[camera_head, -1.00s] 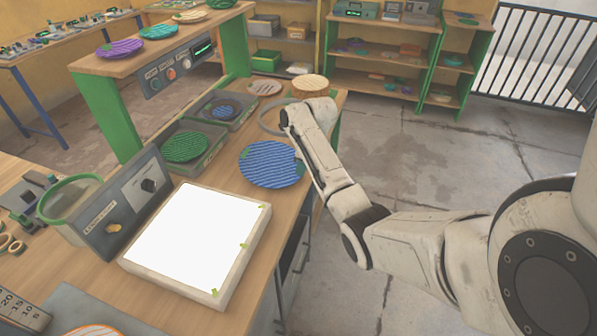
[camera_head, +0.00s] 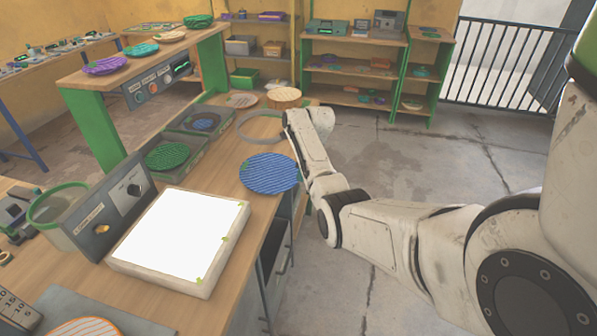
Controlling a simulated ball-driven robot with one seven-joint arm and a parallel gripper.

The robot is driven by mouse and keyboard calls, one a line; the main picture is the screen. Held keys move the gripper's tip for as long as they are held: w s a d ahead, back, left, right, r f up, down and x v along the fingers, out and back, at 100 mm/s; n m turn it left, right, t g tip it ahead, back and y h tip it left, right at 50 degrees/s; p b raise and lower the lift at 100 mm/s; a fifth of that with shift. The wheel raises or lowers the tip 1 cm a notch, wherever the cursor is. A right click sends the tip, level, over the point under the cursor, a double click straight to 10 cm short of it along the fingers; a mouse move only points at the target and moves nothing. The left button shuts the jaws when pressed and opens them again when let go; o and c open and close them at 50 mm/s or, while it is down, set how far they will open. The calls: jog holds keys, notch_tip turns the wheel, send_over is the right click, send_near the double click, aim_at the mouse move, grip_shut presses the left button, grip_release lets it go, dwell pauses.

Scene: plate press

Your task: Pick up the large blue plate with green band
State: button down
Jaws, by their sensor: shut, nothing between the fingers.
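The large blue plate (camera_head: 268,172) is round and ridged. It lies flat near the right edge of the wooden bench, beyond the white lit panel. I cannot make out its green band clearly in this view. My gripper (camera_head: 296,154) is at the end of my arm, just beside the plate's right far edge. It is shut and holds nothing. Its fingertips are small and partly hidden by my arm, so I cannot tell whether they touch the plate.
The lit panel (camera_head: 183,232) stands in front of the plate. A green plate (camera_head: 167,156) and a small blue plate (camera_head: 204,124) sit in grey trays to the left. A grey ring (camera_head: 243,128) and a round wooden piece (camera_head: 284,97) lie behind. Floor right of the bench is clear.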

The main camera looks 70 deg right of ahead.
jog(key=shift+p+v, duration=0.9)
jog(key=shift+p, duration=0.35)
jog(key=s+b, duration=0.1)
jog(key=s, duration=1)
jog(key=shift+s+d, duration=0.25)
jog(key=shift+d, duration=0.25)
jog(key=c, duration=1.9)
grip_release()
